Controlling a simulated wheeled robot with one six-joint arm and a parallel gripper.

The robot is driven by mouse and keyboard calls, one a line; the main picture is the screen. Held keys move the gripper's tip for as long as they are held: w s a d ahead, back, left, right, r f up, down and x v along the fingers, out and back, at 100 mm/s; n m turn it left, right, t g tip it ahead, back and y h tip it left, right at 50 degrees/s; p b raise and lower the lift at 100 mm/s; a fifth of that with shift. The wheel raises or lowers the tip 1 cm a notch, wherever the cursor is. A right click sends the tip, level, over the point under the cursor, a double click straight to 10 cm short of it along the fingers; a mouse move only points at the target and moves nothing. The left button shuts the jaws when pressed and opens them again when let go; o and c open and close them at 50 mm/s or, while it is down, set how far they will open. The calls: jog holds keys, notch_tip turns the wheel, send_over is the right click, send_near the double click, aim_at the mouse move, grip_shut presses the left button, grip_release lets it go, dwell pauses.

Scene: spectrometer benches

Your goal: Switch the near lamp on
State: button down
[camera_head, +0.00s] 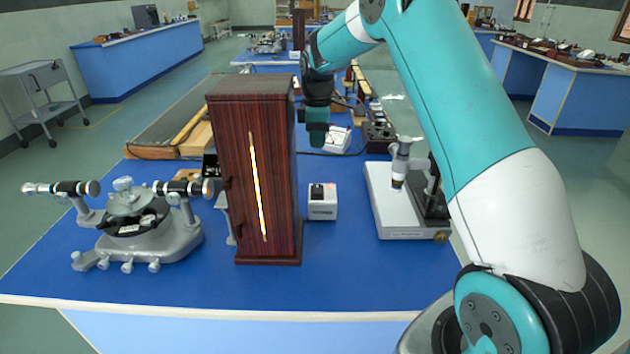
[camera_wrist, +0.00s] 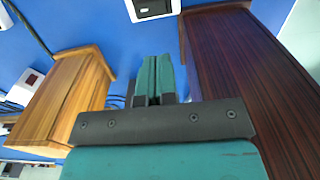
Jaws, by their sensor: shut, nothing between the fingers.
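A tall dark wooden lamp box (camera_head: 225,180) stands on the near blue bench, with a bright vertical slit glowing in its front face. It also shows at the right of the wrist view (camera_wrist: 235,55). A small white switch box (camera_head: 322,205) with a red spot on top stands just right of it; a white box with a dark panel (camera_wrist: 152,8) shows at the top of the wrist view. My gripper (camera_head: 317,140) points down behind and above the switch box, right of the lamp box. Its teal fingers (camera_wrist: 153,80) are together and empty, apart from both boxes.
A grey spectrometer (camera_head: 135,225) stands left of the lamp box. A white-based instrument (camera_head: 395,205) stands at the right. In the wrist view, a lighter wooden box (camera_wrist: 65,95) and a white box with red (camera_wrist: 28,80) lie left. Bare blue bench (camera_head: 330,270) shows in front.

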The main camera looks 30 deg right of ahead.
aim_at(317, 192)
notch_tip(317, 192, down, 14)
jog(key=p, duration=0.3)
jog(key=shift+a+r, duration=0.1)
jog(key=shift+r, duration=0.1)
jog(key=shift+f, duration=0.15)
jog(key=shift+f, duration=0.1)
jog(key=shift+f, duration=0.3)
jog(key=shift+s+r, duration=0.1)
jog(key=shift+r, duration=0.1)
